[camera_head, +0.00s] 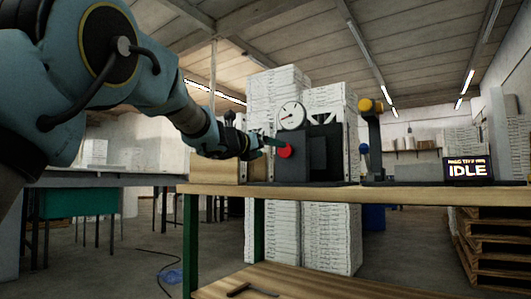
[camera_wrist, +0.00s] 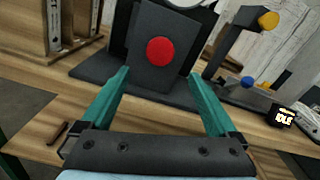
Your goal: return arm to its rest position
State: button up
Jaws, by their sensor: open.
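My arm reaches in from the upper left in the head view. My gripper (camera_head: 272,143) is at the front of a dark grey machine (camera_head: 320,148) on the wooden bench. In the wrist view my gripper (camera_wrist: 158,88) has its two teal fingers wide apart with nothing between them. The machine's round red button (camera_wrist: 160,51) lies ahead, beyond the fingertips and centred in the gap. The button (camera_head: 285,151) also shows at the fingertips in the head view; I cannot tell there whether they touch.
The bench (camera_head: 400,192) holds a wooden box (camera_head: 215,169), a stand with a yellow knob (camera_head: 366,104) and a display (camera_head: 467,169) reading "IDLE". White box stacks (camera_head: 278,85) rise behind. A hammer-like tool (camera_head: 240,290) lies on the lower shelf. Pallets (camera_head: 485,235) stand right.

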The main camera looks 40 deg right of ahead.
jog(key=shift+s+a, duration=0.15)
jog(key=shift+a, duration=0.35)
